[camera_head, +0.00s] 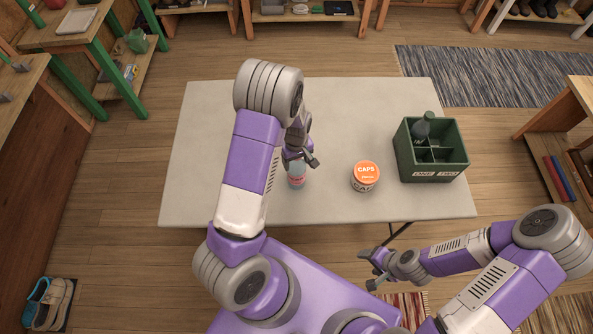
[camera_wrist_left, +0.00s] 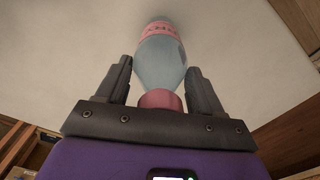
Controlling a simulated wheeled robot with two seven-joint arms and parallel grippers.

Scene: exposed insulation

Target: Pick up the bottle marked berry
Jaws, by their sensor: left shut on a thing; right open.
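A clear bluish bottle (camera_head: 297,179) with a pink-red label is at the table's near middle. My left gripper (camera_head: 301,160) is shut on the bottle, one finger on each side near the cap end. I cannot tell whether its base touches the table. My right gripper (camera_head: 372,270) is open and empty, off the table's near edge.
The pale table (camera_head: 220,150) also holds a round tub with an orange lid marked CAPS (camera_head: 365,177). At its right stands a green divided crate (camera_head: 432,173) labelled ONE and TWO, with a dark bottle (camera_head: 423,127) in a back compartment. The table's left side is clear.

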